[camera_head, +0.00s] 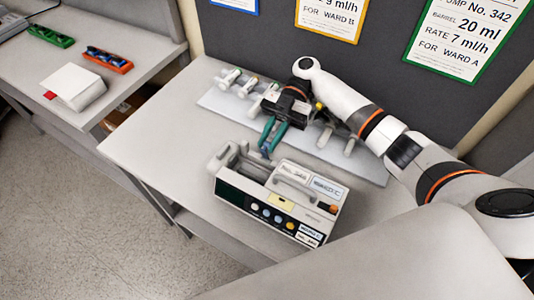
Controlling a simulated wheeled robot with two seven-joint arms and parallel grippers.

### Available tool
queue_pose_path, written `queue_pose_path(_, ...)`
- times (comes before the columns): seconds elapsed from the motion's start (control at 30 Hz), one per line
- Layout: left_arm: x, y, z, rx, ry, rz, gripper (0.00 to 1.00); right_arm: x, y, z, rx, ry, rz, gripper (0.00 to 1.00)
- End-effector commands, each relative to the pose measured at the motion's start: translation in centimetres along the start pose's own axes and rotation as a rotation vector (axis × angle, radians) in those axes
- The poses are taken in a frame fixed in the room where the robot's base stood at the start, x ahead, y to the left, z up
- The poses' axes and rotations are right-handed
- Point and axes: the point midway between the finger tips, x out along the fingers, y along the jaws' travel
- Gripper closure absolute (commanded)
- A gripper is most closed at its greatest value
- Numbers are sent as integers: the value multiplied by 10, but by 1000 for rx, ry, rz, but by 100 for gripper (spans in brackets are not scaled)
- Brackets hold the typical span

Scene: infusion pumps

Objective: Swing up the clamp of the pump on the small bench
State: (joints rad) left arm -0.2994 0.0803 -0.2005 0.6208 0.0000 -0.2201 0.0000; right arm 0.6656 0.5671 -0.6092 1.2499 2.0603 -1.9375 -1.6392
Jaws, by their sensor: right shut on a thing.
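The pump (262,208) stands on the small bench (165,135), its front with a dark screen, round buttons and labels facing me. Its top has a light grey syringe bed and a raised grey part at the left end. My right gripper (268,146) reaches down from behind, with its green fingers at the rear upper edge of the pump. It is shut on what looks like the pump's clamp, a small part mostly hidden between the fingertips. How far the clamp is swung I cannot tell. My left gripper is out of view.
A pale rack (372,172) with several syringes lies behind the pump, partly under my right arm. A side table at the left holds a white box (75,90), a green tray (50,36) and an orange tray (108,61). Ward cards hang on the dark panel (270,40). The bench's left front is clear.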

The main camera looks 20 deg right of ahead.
Motion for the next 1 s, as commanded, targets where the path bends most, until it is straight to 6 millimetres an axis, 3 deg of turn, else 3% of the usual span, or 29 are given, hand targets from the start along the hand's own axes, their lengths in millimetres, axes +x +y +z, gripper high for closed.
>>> queue_pose_path(0.03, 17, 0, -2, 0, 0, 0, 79, 0, -1, -10, 0, -34, -2, 100)
queue_pose_path(0.3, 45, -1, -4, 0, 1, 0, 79, -7, 0, -12, 1, -172, 0, 100)
queue_pose_path(0.97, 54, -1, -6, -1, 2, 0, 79, -10, 0, -11, 5, -230, 2, 100)
queue_pose_path(1.0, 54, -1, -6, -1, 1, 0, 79, -10, 0, -11, 5, -230, 2, 79)
